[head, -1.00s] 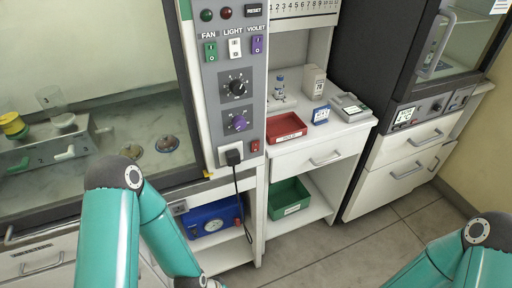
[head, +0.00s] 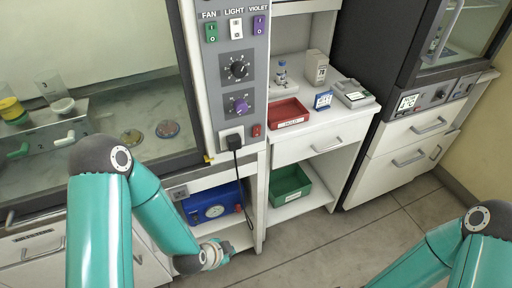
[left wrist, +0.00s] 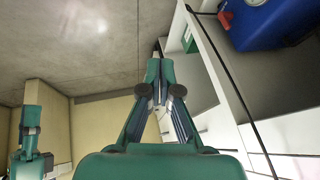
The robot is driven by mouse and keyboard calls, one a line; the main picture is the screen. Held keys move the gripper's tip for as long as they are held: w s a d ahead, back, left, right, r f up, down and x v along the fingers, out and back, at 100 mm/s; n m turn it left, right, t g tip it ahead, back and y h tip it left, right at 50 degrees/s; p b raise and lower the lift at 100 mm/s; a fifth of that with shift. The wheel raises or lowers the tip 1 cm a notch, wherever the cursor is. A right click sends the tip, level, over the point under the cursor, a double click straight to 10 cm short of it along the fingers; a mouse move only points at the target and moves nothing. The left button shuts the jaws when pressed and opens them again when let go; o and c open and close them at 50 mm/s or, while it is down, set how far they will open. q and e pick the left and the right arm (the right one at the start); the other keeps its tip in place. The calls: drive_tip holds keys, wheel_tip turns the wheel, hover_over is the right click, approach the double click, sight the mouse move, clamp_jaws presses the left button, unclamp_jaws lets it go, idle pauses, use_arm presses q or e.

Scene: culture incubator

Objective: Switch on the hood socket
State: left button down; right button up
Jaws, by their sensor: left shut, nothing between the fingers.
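The hood socket (head: 226,132) is a white plate low on the grey control panel (head: 239,101), with a black plug (head: 234,142) in it and a cord hanging down. A small red switch (head: 256,130) sits just right of the socket. Its on or off position is too small to tell. My left gripper (head: 224,248) is below the socket, in front of the lower shelf and well apart from the panel. In the left wrist view its fingers (left wrist: 158,52) meet and hold nothing. My right arm shows at lower right, but its gripper is out of view.
Above the socket are two knobs and the green, white and purple rockers (head: 235,28). A blue device (head: 212,204) stands on the lower shelf behind my left arm. The black cord (head: 241,195) hangs beside it. Red tray (head: 289,112) and green bin (head: 289,186) are to the right.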

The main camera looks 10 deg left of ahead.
use_arm(q)
drive_tip(key=w+r+m+t+y+b, duration=0.1)
drive_tip(key=w+r+m+t+b, duration=0.75)
drive_tip(key=w+r, duration=0.35)
drive_tip(key=s+d+r+m+t+h+b, duration=0.1)
drive_tip(key=s+d+r+t+b, duration=0.1)
drive_tip(key=r, duration=0.5)
drive_tip(key=s+d+r+m+t+h+b, duration=0.1)
drive_tip(key=d+r+t+b, duration=0.1)
drive_tip(key=r+b, duration=0.3)
wheel_tip(320, 180, up, 2)
drive_tip(key=shift+s+d+r, duration=0.15)
drive_tip(key=shift+s, duration=0.25)
drive_tip(key=shift+t, duration=0.25)
drive_tip(key=p, duration=0.3)
approach(261, 128)
drive_tip(key=w+d, duration=0.3)
drive_tip(key=shift+w+a+r, duration=0.1)
drive_tip(key=shift+w+a, duration=0.4)
drive_tip(key=shift+w, duration=0.3)
drive_tip(key=shift+w+a+r, duration=0.1)
drive_tip(key=shift+w+a, duration=0.35)
drive_tip(key=shift+w, duration=0.35)
